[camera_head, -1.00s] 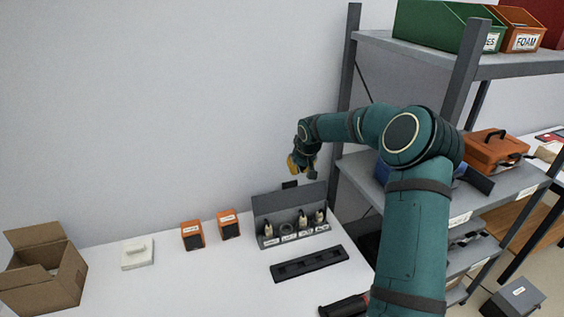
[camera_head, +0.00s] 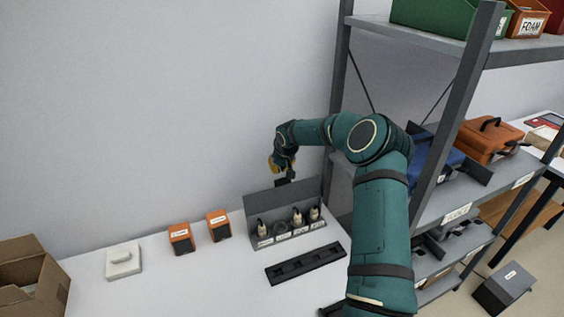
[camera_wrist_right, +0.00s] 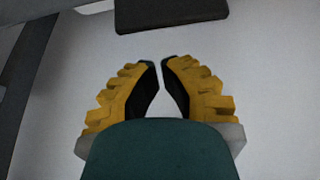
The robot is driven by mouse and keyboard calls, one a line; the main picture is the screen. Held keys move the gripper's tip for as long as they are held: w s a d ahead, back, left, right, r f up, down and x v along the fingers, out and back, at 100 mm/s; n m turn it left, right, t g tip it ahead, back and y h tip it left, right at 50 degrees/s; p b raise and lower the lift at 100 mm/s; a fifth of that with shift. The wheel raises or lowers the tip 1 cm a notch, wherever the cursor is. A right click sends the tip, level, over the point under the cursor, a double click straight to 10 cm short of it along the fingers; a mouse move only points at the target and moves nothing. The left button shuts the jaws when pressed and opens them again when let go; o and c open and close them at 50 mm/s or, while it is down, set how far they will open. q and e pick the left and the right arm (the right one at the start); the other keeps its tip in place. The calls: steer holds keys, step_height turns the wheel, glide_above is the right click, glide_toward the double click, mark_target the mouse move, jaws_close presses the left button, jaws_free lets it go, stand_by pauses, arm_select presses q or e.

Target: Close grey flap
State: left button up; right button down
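The grey flap (camera_head: 262,203) stands upright along the back of a grey case on the white table in the head view. A small dark tab (camera_head: 282,182) shows at its upper edge. Several pale plug-like parts (camera_head: 298,218) sit in labelled slots in front of the flap. My right gripper (camera_head: 283,172) hangs in the air just above the flap's upper edge, apparently not touching it. In the right wrist view its yellow-padded fingers (camera_wrist_right: 161,62) nearly meet at the tips, with nothing between them. A dark slab (camera_wrist_right: 170,14) lies beyond them. My left gripper is out of view.
A black slotted tray (camera_head: 305,263) lies in front of the case. Two orange boxes (camera_head: 218,225) and a white block (camera_head: 123,261) stand to the left, with an open cardboard box (camera_head: 35,290) at the far left. A metal shelf rack (camera_head: 337,100) rises close on the right.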

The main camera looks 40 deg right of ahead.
mark_target(284, 192)
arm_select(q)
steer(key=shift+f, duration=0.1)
arm_select(e)
steer(key=shift+s+a+r, duration=0.1)
steer(key=shift+s+a, duration=0.2)
steer(key=shift+s, duration=0.55)
steer(key=shift+s+a, duration=0.25)
steer(key=shift+s, duration=0.55)
